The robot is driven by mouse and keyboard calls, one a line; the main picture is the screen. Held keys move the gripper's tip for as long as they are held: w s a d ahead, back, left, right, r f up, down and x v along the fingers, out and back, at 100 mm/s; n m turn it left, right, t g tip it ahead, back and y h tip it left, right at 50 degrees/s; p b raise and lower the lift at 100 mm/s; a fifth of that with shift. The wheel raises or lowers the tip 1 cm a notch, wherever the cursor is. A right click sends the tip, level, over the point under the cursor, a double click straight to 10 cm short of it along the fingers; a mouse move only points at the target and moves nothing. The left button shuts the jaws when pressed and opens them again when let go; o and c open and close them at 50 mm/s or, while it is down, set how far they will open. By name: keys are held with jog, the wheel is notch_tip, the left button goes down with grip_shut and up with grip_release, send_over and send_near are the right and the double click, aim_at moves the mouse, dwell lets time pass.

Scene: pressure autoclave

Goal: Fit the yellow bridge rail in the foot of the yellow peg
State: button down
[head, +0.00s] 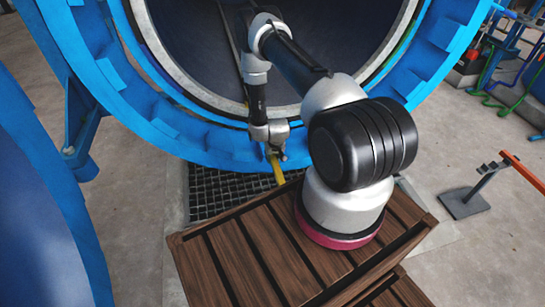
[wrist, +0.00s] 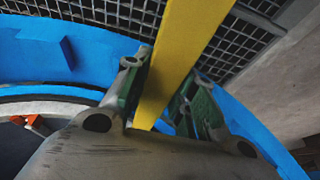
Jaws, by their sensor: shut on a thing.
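The yellow bridge rail (head: 277,172) is a flat yellow bar, small in the head view, hanging down just below my gripper (head: 276,153). In the wrist view the rail (wrist: 186,50) runs from the top edge down between the two green-padded fingers of my gripper (wrist: 164,95). My gripper is shut on the rail and holds it in front of the blue ring's lower rim, above the floor grating. The rail's far end runs out of the wrist view. I cannot make out the yellow peg or its foot in either view.
The autoclave's blue ring (head: 110,85) surrounds its dark open mouth. A black floor grating (head: 215,190) lies below the ring. A brown slatted wooden platform (head: 235,255) stands under my arm. An orange-barred barrier post (head: 465,202) stands at the right on open concrete.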

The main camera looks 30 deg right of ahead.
jog(key=shift+f, duration=1.2)
dwell(0.5)
jog(key=shift+r, duration=1.45)
jog(key=shift+f, duration=0.15)
jog(key=shift+f, duration=1.25)
dwell(0.9)
jog(key=shift+r, duration=0.6)
